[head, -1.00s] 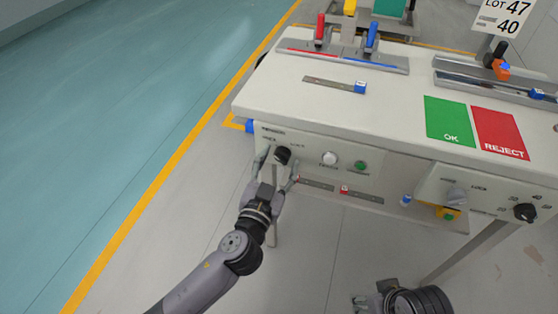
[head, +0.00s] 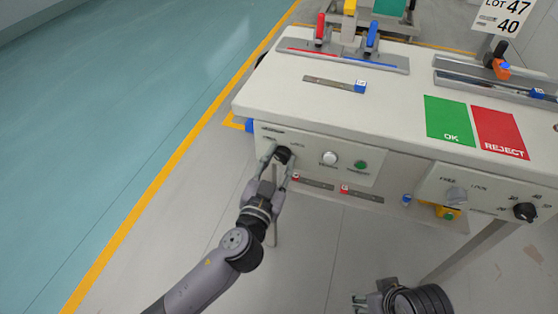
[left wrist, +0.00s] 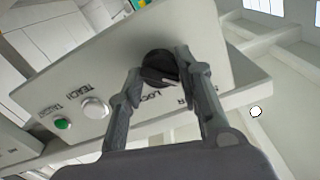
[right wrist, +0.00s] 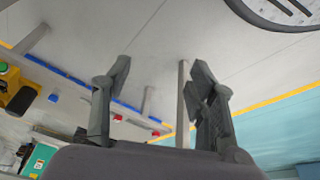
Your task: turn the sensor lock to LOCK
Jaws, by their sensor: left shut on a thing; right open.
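A black knob (head: 283,155) sits on the left front control panel (head: 315,172) of the bench. In the left wrist view the knob (left wrist: 160,68) has a pale pointer mark, and the word LOCK is printed beside it. My left gripper (head: 279,161) is shut on this knob, one finger on each side, partly hiding the knob and its labels. The pointer's exact setting is hard to read. My right gripper (head: 359,301) is open and empty, low in front of the bench; its spread fingers show in the right wrist view (right wrist: 160,78).
A white button (head: 330,158) and a green button (head: 360,165) are right of the knob. The right panel has a grey knob (head: 455,195) labelled FREE and LOCK, and a black dial (head: 524,212). Slotted rails (head: 361,195) lie below the left panel. Floor around my right gripper is clear.

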